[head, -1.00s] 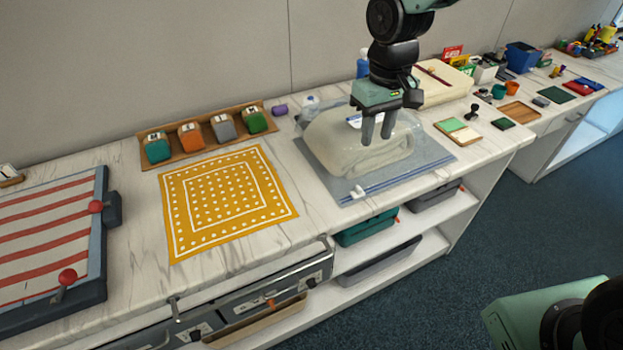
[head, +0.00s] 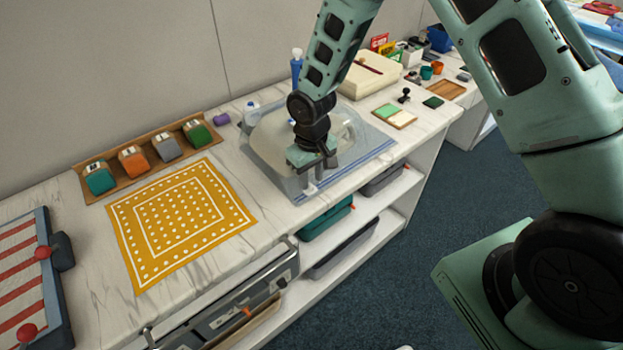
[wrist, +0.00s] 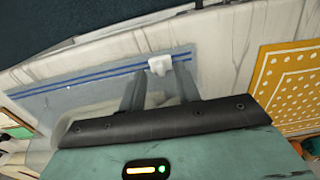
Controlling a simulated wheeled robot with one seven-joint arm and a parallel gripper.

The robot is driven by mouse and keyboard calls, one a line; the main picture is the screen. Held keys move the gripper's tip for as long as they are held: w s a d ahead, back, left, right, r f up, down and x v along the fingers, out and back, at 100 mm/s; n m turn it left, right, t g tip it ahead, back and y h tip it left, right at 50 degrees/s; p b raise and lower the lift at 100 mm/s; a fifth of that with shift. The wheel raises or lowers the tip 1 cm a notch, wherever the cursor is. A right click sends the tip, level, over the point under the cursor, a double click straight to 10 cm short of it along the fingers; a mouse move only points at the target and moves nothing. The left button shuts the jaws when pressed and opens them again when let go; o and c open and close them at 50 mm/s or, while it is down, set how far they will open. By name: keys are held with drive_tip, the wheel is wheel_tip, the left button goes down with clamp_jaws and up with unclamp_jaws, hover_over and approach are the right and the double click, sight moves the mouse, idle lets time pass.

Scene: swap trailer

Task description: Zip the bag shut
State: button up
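The clear bag (head: 270,172) lies on the white counter with a bulky pale folded item inside it. It also shows in the wrist view (wrist: 40,103). Its blue double zip line (wrist: 100,75) runs along the edge nearest the counter front. A white slider (wrist: 160,65) sits at one end of the line, the end toward the yellow cloth. My gripper (wrist: 163,82) points down over this end, its two fingers apart with the slider just beyond and between their tips.
A yellow dotted cloth (head: 178,222) lies left of the bag. Behind it is a wooden tray with several coloured dispensers (head: 134,160). A blue bottle (head: 296,68) and a cream case (head: 366,78) stand behind the bag. Open shelves are below the counter.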

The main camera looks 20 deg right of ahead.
drive_tip(key=shift+f, duration=1.15)
clamp_jaws()
drive_tip(key=shift+d, duration=0.15)
drive_tip(key=w+d, duration=0.3)
drive_tip(key=d, duration=0.7)
drive_tip(key=w+d, duration=0.3)
drive_tip(key=d, duration=0.7)
drive_tip(key=w+d+b, duration=0.1)
drive_tip(key=w+d, duration=0.2)
drive_tip(key=d, duration=0.6)
drive_tip(key=shift+w+d, duration=0.25)
drive_tip(key=shift+d, duration=0.15)
unclamp_jaws()
